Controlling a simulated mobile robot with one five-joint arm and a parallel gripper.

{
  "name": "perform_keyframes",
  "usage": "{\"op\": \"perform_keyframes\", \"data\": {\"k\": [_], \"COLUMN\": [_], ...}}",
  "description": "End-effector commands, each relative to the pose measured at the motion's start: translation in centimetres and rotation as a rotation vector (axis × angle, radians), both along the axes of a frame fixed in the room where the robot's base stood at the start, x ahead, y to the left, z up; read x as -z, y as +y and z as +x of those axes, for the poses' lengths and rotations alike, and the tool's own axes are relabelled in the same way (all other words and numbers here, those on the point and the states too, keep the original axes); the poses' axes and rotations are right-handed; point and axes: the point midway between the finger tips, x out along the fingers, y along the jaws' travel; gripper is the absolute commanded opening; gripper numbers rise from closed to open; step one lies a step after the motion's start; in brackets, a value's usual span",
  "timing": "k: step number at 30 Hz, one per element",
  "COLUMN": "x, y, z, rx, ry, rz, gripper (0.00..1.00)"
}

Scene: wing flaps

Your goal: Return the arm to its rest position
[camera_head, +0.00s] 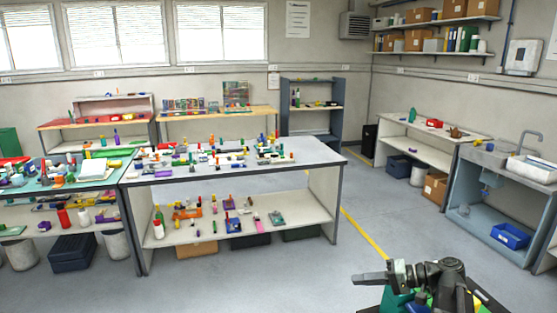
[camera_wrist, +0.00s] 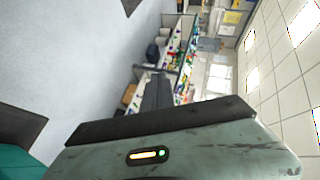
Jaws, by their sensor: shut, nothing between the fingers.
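My gripper (camera_head: 366,278) is at the lower right of the head view, at the end of my folded grey arm, and its fingers point left. The fingers look shut with nothing between them. It hangs in the air near my own body, clear of all the tables. In the wrist view the dark gripper fingers (camera_wrist: 157,94) stick up from a grey-green housing with a small lit orange strip. The wrist view is turned sideways and looks across the room.
A long white workbench (camera_head: 200,173) with many small items stands ahead, and a green-topped bench (camera_head: 100,181) stands at left. A sink unit (camera_head: 494,155) with a blue bin (camera_head: 510,236) below is at right. The grey floor (camera_head: 290,272) between is clear.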

Motion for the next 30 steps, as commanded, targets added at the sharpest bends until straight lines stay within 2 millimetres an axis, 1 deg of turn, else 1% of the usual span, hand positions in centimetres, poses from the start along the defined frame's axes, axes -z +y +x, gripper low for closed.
{"op": "perform_keyframes", "data": {"k": [1, 2, 3, 5, 6, 9, 11, 12, 14, 15, 17, 18, 21, 22, 24, 26, 27, 29, 30], "x": [2.6, 3.8, 5.5, 8.1, 9.7, 13.3, 15.3, 16.6, 18.2, 19.0, 19.6, 19.8, 20.2, 20.2, 20.2, 20.2, 20.2, 20.2, 20.2], "y": [4.6, 6.9, 9.8, 13.6, 15.8, 19.8, 21.3, 22.0, 21.8, 21.1, 19.1, 17.6, 14.6, 14.0, 13.1, 13.1, 13.1, 13.1, 13.1], "z": [0.2, 0.1, -0.1, -0.7, -1.3, -2.8, -3.8, -4.5, -5.3, -5.5, -5.6, -5.6, -5.5, -5.4, -5.1, -5.0, -5.0, -5.0, -5.0], "rx": [-0.072, -0.11, -0.159, -0.221, -0.258, -0.328, -0.354, -0.366, -0.361, -0.346, -0.304, -0.27, -0.2, -0.18, -0.144, -0.122, -0.118, -0.118, -0.119], "ry": [0.04, 0.065, 0.098, 0.146, 0.173, 0.233, 0.262, 0.281, 0.305, 0.32, 0.345, 0.362, 0.391, 0.397, 0.409, 0.416, 0.42, 0.42, 0.421], "rz": [-0.051, -0.087, -0.141, -0.229, -0.291, -0.454, -0.561, -0.64, -0.762, -0.836, -0.933, -0.989, -1.101, -1.125, -1.164, -1.161, -1.158, -1.157, -1.157], "gripper": [0.0, 0.0, 0.0, 0.0, 0.0, 0.0, 0.0, 0.0, 0.0, 0.0, 0.0, 0.0, 0.0, 0.0, 0.0, 0.0, 0.11, 0.28, 0.39]}}
